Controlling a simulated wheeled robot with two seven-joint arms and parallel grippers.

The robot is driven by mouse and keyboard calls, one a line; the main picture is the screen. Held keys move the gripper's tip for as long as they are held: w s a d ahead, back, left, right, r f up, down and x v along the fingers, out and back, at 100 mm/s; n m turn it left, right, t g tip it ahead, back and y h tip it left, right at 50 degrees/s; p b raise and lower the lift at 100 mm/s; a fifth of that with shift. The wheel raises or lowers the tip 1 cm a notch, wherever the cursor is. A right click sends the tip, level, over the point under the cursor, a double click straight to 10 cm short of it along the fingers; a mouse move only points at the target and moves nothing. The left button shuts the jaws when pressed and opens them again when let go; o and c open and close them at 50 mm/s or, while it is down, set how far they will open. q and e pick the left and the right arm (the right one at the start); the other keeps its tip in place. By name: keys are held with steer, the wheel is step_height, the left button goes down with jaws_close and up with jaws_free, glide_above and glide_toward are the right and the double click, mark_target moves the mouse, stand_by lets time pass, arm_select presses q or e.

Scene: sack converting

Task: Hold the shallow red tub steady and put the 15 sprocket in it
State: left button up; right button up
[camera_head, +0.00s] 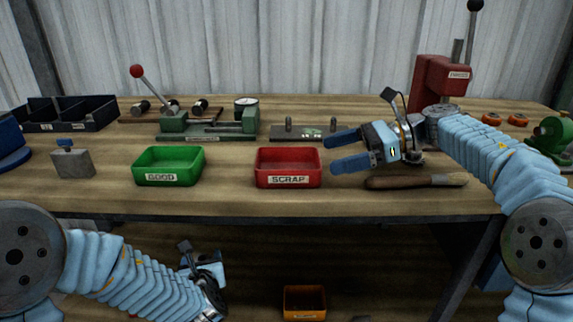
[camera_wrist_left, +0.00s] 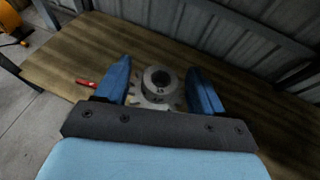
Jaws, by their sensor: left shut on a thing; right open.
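The shallow red tub (camera_head: 288,163), labelled SCRAP, sits upright near the front of the bench. My right gripper (camera_head: 342,151) is open and empty just right of the tub, its blue fingers pointing left; whether they touch the rim I cannot tell. My left gripper (camera_head: 203,267) is low at the left, below the bench's front edge, with its fingertips unclear in the head view. In the left wrist view, a grey toothed sprocket with a round hub (camera_wrist_left: 158,82) sits between the blue fingers, which are shut on it. No number is readable on it.
A green tub (camera_head: 168,166) labelled GOOD stands left of the red tub. A grey block (camera_head: 74,163) is further left. A wooden-handled brush (camera_head: 415,181) lies beneath my right gripper. A green lever fixture (camera_head: 208,125) and a red press (camera_head: 440,84) stand behind. An orange bin (camera_head: 305,301) is below.

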mark_target(293, 165)
steer(key=shift+w+a+f, duration=0.1)
steer(key=shift+f, duration=0.1)
steer(key=shift+a+f, duration=0.15)
steer(key=shift+a, duration=0.2)
steer(key=b+x, duration=0.2)
steer(key=x, duration=0.5)
steer(key=shift+a+f+b, duration=0.1)
steer(key=shift+a+b, duration=0.1)
steer(key=shift+b, duration=0.2)
steer(key=shift+a+f, duration=0.1)
steer(key=shift+a, duration=0.6)
